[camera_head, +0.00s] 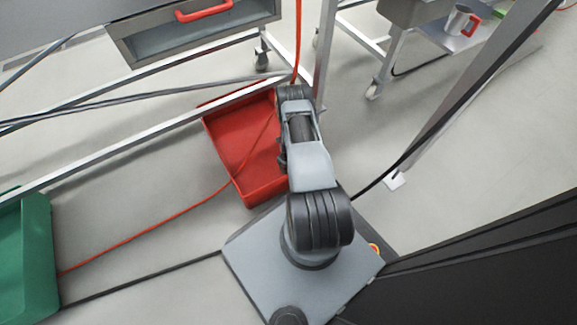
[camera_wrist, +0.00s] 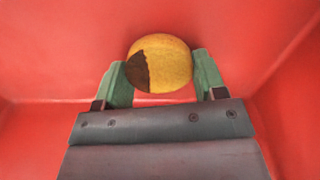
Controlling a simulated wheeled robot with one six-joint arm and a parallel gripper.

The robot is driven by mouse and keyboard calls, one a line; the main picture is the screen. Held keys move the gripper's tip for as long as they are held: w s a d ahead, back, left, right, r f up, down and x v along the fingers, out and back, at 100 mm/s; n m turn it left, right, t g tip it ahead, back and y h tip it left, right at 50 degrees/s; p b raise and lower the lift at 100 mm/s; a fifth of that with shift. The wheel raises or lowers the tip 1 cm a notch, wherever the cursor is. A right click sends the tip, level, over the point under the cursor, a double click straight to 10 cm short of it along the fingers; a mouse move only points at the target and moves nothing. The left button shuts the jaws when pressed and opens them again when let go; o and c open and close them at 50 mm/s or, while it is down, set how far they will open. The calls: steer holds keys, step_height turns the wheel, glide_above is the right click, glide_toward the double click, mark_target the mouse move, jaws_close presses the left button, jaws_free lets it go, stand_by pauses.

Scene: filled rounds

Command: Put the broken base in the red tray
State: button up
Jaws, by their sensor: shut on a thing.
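The red tray (camera_head: 238,150) lies on the floor beside my base, under and left of my arm. In the wrist view the red tray (camera_wrist: 45,50) fills the background, with its floor and walls around my gripper. My gripper (camera_wrist: 162,64) is shut on a round yellow-orange base (camera_wrist: 172,66) with a dark brown, jagged patch on its left side, which I take for the broken base. The green fingers press on its left and right sides. I cannot tell whether it touches the tray floor. In the head view my arm hides the gripper and the base.
A green tray (camera_head: 25,260) stands at the left edge. An orange cable (camera_head: 150,232) crosses the floor and the red tray. Metal frame legs and a drawer unit (camera_head: 195,35) stand behind. A metal cup (camera_head: 459,21) sits on a shelf at upper right.

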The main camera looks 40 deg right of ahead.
steer(key=shift+f, duration=0.15)
steer(key=shift+f+b, duration=0.15)
steer(key=shift+b, duration=0.15)
steer(key=o, duration=0.7)
